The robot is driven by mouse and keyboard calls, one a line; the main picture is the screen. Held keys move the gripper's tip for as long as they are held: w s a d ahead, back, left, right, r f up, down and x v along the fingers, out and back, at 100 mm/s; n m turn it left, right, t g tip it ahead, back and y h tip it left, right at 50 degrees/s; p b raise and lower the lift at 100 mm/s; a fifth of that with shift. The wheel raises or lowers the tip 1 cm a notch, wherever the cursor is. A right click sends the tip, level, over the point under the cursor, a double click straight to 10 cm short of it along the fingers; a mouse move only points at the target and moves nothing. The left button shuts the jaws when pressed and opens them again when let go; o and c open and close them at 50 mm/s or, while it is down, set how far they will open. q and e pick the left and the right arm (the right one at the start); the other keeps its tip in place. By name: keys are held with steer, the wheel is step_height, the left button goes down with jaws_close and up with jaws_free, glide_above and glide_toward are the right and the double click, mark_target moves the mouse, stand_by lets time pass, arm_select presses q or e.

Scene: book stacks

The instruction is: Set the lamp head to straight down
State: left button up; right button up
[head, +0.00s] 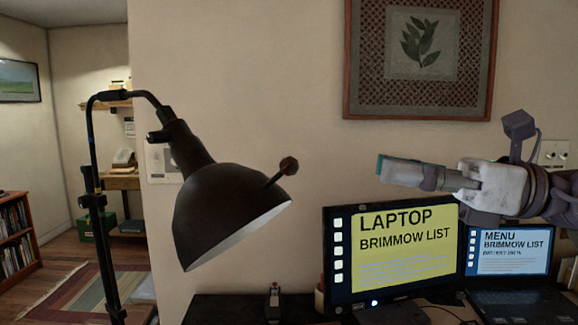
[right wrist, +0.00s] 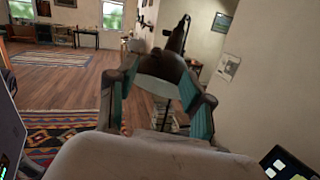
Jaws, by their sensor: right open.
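A dark floor lamp stands left of centre in the head view. Its bell-shaped lamp head (head: 215,200) hangs from a curved arm on a thin stand (head: 92,180). The head is tilted, its pale open rim facing down and to the right. A short rod with a dark knob (head: 289,166) sticks out of the shade's upper right side. My right gripper (head: 382,168) is right of the knob, apart from it, pointing left at about its height. In the right wrist view my open right gripper (right wrist: 158,104) has the lamp head (right wrist: 168,66) beyond its fingers. My left gripper is not in view.
A monitor (head: 395,245) and a laptop (head: 508,255) stand on a dark desk below my right arm. A framed leaf picture (head: 420,58) hangs on the wall behind. A bookshelf (head: 18,240) is at far left. The space between knob and gripper is clear.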

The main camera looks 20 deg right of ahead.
mark_target(290, 166)
steer(key=shift+n+h, duration=0.5)
steer(key=shift+h, duration=0.3)
steer(key=p+x, duration=0.3)
steer(key=x, duration=0.1)
steer(key=p+x, duration=0.4)
steer(key=s+p+x, duration=0.1)
steer(key=p+x, duration=0.3)
steer(key=x, duration=0.1)
steer(key=shift+a, duration=0.3)
steer(key=shift+w, duration=0.1)
jaws_close()
